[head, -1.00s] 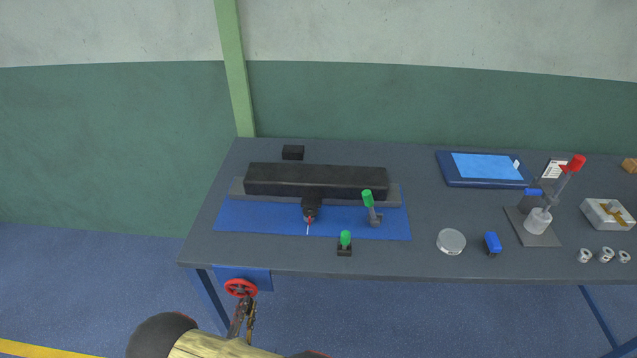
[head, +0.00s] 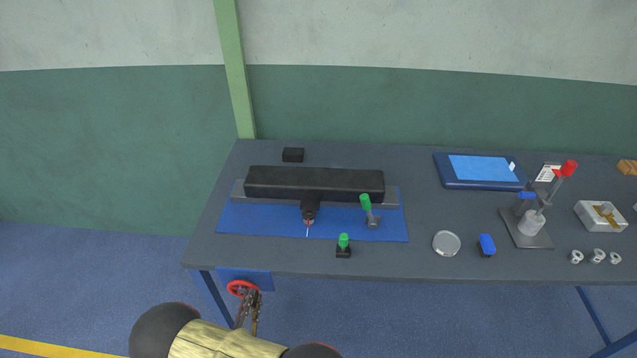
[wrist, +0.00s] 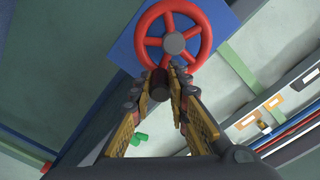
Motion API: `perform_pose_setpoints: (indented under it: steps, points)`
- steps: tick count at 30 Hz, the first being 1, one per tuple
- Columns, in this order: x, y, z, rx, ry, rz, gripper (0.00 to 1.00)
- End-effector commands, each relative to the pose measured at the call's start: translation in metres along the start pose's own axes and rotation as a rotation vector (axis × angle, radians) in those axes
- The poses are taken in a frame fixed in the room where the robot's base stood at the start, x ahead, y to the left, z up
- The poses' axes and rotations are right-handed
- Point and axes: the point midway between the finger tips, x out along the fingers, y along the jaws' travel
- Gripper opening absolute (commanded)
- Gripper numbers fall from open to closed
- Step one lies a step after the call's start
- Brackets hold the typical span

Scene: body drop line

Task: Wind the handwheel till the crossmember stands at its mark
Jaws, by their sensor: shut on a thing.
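The red handwheel (head: 241,287) is mounted on a blue plate (head: 257,277) at the front left of the table, below its edge. In the wrist view the handwheel (wrist: 173,42) shows its spokes, a grey hub and a dark knob (wrist: 159,85) at its lower rim. My gripper (wrist: 167,80) is shut on this knob, one finger on each side. In the head view my gripper (head: 248,300) reaches the wheel from below. The black crossmember (head: 315,183) lies across a grey base at the back of the blue mat (head: 260,220).
Green-handled parts (head: 367,207) and (head: 343,242) stand near the mat. A clear round dish (head: 446,243), a blue-topped block (head: 487,245), a blue tablet (head: 482,170) and a red-knobbed lever stand (head: 533,226) are further right. The floor before the table is clear.

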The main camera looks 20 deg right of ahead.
Motion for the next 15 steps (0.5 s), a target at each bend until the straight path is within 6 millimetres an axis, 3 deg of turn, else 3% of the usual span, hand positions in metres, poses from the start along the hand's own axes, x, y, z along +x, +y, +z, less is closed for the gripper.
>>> perform_pose_setpoints:
  steps: [1,10,15]
  points:
    - [-0.001,-0.009,0.004,0.011,-0.011,-0.01,0.0]
    - [-0.001,-0.006,0.005,0.007,-0.014,-0.006,0.0]
    - [-0.001,-0.019,0.003,0.008,-0.015,-0.007,0.0]
